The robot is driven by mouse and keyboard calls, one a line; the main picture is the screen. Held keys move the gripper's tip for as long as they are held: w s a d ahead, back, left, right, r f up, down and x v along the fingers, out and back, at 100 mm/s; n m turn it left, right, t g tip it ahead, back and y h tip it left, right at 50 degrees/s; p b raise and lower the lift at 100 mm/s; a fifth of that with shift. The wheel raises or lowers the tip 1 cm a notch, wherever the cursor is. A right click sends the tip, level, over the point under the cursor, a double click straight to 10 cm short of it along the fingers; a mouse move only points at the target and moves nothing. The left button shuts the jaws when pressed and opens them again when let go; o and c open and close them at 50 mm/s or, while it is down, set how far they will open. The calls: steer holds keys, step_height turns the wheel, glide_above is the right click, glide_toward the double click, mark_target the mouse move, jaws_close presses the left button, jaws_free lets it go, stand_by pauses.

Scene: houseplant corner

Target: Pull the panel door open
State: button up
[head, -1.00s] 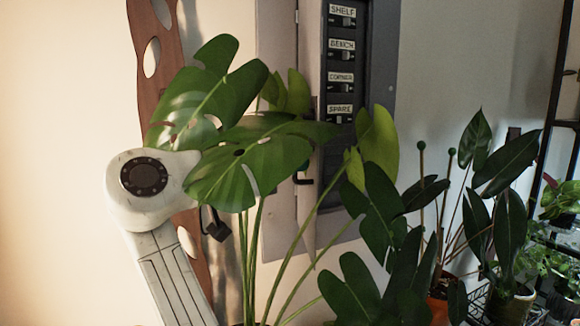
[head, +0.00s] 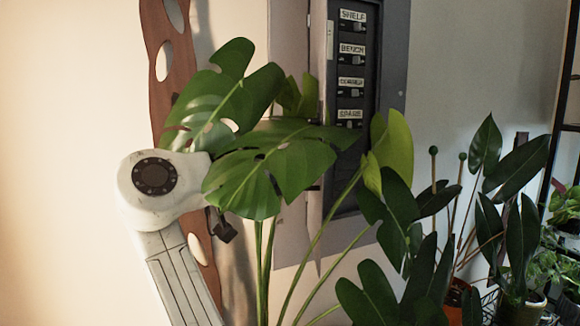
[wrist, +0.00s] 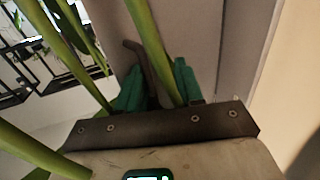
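The grey breaker panel (head: 394,90) hangs on the wall in the head view, with its labelled switches exposed. Its door (head: 316,60) stands swung open at the panel's left side, seen nearly edge-on; its grey face also shows in the wrist view (wrist: 215,45). A dark bent handle (wrist: 134,50) projects from the door. My gripper (wrist: 160,82) has green fingertips on either side of the handle, with a visible gap between them. A green stem crosses in front and hides any contact with the right finger. In the head view monstera leaves hide my gripper.
A monstera's large leaves (head: 268,165) hang in front of my arm and the door, with stems below. More dark-leaved plants (head: 510,240) and a black shelf (head: 566,120) stand at right. A brown perforated board (head: 165,70) is behind my arm. The wall at left is bare.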

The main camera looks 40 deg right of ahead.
steer(key=shift+o, duration=0.9)
steer(key=shift+w+r, duration=0.1)
steer(key=shift+r, duration=0.05)
steer(key=shift+a, duration=0.25)
steer(key=a+b, duration=0.1)
steer(key=a, duration=0.9)
steer(key=shift+s+a, duration=0.3)
steer(key=shift+f, duration=0.2)
